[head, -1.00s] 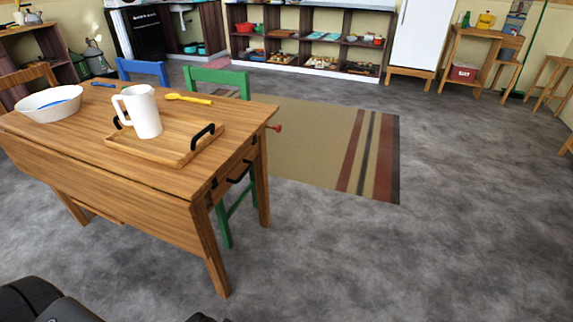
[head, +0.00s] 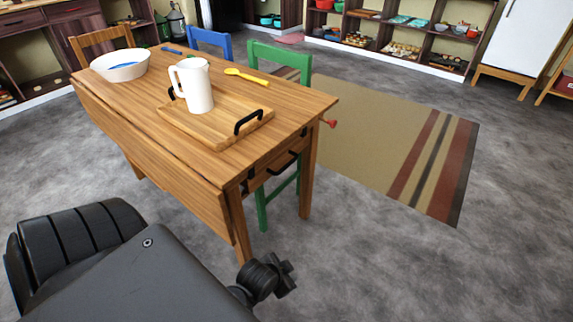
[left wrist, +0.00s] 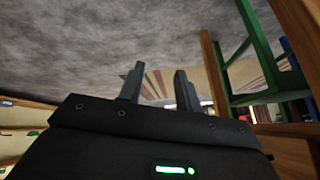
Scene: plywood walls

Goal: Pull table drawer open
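The wooden table (head: 130,85) stands left of centre in the head view. Its narrow end faces right and carries the drawer (head: 272,172) under the top, with a dark handle (head: 285,163). The drawer looks shut. My left arm comes in from the lower left of the head view, in front of the table; its fingers cannot be made out there. In the left wrist view my left gripper (left wrist: 157,88) has its two fingers apart with nothing between them. A wooden table leg (left wrist: 213,75) is just right of the fingers. My right gripper is not in view.
On the table are a tray (head: 225,130), a white pitcher (head: 197,88), a bowl (head: 120,68) and a yellow spoon (head: 246,76). A green chair (head: 279,58) and a blue chair (head: 208,42) stand behind it. The floor right of the table is clear, with a striped rug (head: 380,140).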

